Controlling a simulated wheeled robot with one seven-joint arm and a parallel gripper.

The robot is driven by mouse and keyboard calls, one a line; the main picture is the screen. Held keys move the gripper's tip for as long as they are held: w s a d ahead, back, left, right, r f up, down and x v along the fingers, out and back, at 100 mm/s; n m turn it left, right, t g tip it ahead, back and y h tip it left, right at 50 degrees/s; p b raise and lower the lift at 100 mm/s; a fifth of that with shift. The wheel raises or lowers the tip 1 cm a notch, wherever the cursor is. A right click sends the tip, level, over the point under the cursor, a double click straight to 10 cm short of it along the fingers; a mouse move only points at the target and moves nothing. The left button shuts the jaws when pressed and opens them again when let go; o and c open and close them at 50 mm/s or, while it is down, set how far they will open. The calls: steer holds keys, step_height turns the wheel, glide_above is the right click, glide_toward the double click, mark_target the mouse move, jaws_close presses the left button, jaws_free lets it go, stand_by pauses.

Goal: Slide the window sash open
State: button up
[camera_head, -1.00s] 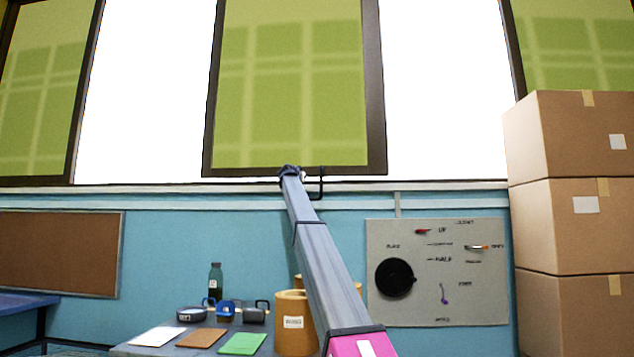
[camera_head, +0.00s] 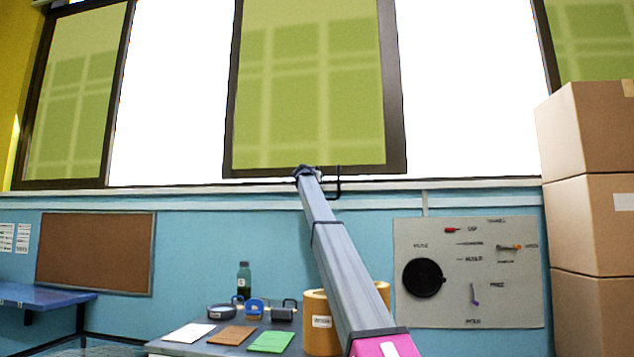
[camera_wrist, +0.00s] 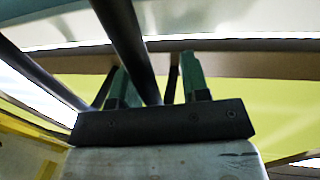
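The middle window sash (camera_head: 315,85) has a green pane in a dark brown frame, with bright gaps on both sides. A dark bent handle (camera_head: 338,186) shows at its lower edge, right of my gripper (camera_head: 308,172), which is small at the arm's end in the head view. In the wrist view my gripper (camera_wrist: 155,85) has two green fingers standing apart. A dark bar (camera_wrist: 128,45) passes between them from above, nearer the left finger, with a gap to the right finger. I cannot tell whether it touches a finger.
A table (camera_head: 170,346) with a bottle (camera_head: 243,280), coloured cards and brown rolls (camera_head: 318,325) is below. A grey control panel (camera_head: 470,275) hangs on the wall, right of my arm. Stacked cardboard boxes (camera_head: 590,220) stand at the right edge. A corkboard (camera_head: 95,252) hangs left.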

steer(key=v, duration=1.1)
stand_by(0.5)
